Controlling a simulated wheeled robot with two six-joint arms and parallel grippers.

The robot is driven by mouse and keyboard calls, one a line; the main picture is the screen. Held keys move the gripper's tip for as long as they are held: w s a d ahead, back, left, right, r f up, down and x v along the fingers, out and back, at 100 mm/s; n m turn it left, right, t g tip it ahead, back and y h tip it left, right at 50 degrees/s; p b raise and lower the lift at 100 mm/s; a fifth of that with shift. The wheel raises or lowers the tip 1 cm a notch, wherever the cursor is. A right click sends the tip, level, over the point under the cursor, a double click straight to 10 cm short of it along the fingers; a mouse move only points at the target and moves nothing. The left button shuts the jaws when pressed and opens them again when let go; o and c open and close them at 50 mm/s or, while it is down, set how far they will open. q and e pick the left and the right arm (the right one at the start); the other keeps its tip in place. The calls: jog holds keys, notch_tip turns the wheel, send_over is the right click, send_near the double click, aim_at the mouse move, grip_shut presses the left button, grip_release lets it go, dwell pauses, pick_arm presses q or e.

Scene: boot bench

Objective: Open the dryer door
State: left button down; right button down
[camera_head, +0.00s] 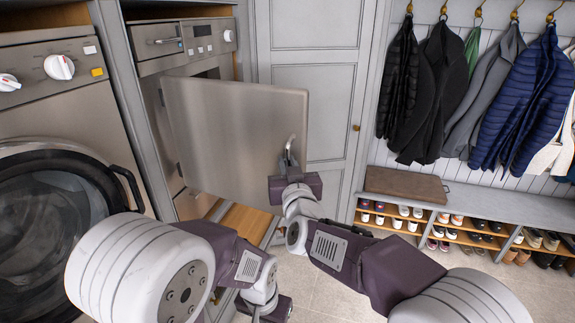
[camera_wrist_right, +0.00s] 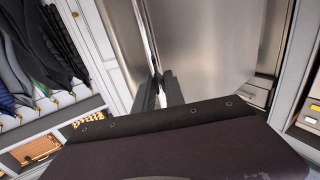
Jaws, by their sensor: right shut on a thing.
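The dryer (camera_head: 188,42) stands at the left in the head view, in a tall grey cabinet. Its flat metallic door (camera_head: 235,130) stands swung partly open, hinged at its left side. The door handle (camera_head: 290,150) is at the door's right edge, mostly hidden by my right gripper (camera_head: 289,164), which is shut on it. In the right wrist view, the gripper's dark fingers (camera_wrist_right: 160,90) meet at the edge of the shiny door (camera_wrist_right: 205,45). My left gripper (camera_head: 266,306) is low in the head view, away from the door; its fingers are not clear.
A front-loading washer (camera_head: 60,95) with a round door stands at the far left. A wooden board (camera_head: 243,220) lies below the dryer door. A shoe bench (camera_head: 485,205) with a brown cushion (camera_head: 405,184) and hanging coats (camera_head: 520,100) are at the right. Floor is clear between.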

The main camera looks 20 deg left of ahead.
jog(key=shift+r, duration=0.1)
jog(key=c, duration=1.4)
grip_release()
jog(key=shift+a, duration=0.1)
jog(key=shift+s, duration=0.25)
jog(key=b+v, duration=0.2)
jog(key=v, duration=0.6)
jog(key=shift+s+d+b, duration=0.25)
jog(key=shift+s+b, duration=0.05)
jog(key=shift+b, duration=0.1)
jog(key=shift+w+d, duration=0.1)
